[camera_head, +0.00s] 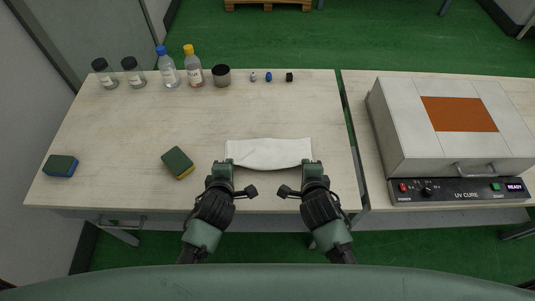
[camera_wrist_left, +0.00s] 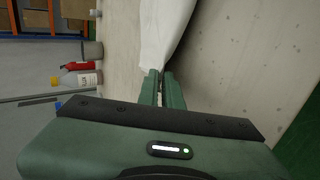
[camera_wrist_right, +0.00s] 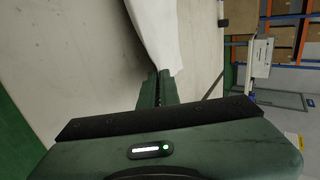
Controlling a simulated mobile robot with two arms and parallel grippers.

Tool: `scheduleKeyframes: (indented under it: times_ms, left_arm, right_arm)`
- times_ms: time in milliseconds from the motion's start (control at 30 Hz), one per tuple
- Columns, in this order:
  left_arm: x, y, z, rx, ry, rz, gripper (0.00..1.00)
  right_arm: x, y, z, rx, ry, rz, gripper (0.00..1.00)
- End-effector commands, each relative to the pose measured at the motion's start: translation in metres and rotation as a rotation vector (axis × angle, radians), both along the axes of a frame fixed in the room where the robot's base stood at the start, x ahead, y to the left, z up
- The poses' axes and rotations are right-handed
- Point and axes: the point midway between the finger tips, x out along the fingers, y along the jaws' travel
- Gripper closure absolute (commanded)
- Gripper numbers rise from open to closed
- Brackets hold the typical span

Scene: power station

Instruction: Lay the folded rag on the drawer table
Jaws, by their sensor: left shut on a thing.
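The folded rag (camera_head: 268,153) is white and spans between my two grippers over the front right part of the drawer table (camera_head: 130,130). My left gripper (camera_head: 224,168) is shut on the rag's left end. The rag also shows beyond the fingertips in the left wrist view (camera_wrist_left: 160,35). My right gripper (camera_head: 313,168) is shut at the rag's right end, and the rag runs from its fingertips in the right wrist view (camera_wrist_right: 153,30). I cannot tell whether the rag's underside touches the tabletop.
Two sponges, one (camera_head: 178,162) left of the rag and one (camera_head: 61,166) at the far left, lie on the table. Bottles (camera_head: 169,70), jars and small parts (camera_head: 268,77) line the back edge. A UV cure box (camera_head: 450,130) stands on the right table. The table's middle is clear.

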Motion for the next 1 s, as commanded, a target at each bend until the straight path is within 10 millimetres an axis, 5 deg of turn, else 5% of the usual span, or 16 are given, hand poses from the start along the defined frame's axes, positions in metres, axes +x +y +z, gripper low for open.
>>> scheduleKeyframes:
  times_ms: [233, 300, 367, 767, 1000]
  left_arm:
    - [0.0, 0.0, 0.0, 0.0, -0.002, 0.0, 1.0]
    - [0.0, 0.0, 0.0, 0.0, -0.002, 0.0, 0.75]
    - [0.0, 0.0, 0.0, 0.0, -0.002, 0.0, 0.6]
    - [-0.001, 0.0, 0.001, -0.001, -0.001, 0.0, 0.6]
    - [-0.013, -0.001, 0.031, -0.005, -0.002, 0.003, 0.6]
  right_arm:
    - [0.0, 0.0, 0.0, 0.0, -0.001, 0.0, 1.0]
    - [0.0, 0.0, 0.0, 0.0, -0.001, 0.0, 0.78]
    - [0.0, 0.0, 0.0, 0.0, -0.001, 0.0, 0.61]
    - [-0.001, 0.001, 0.001, 0.001, 0.0, 0.0, 0.6]
    - [-0.013, 0.001, 0.031, 0.006, 0.0, -0.003, 0.6]
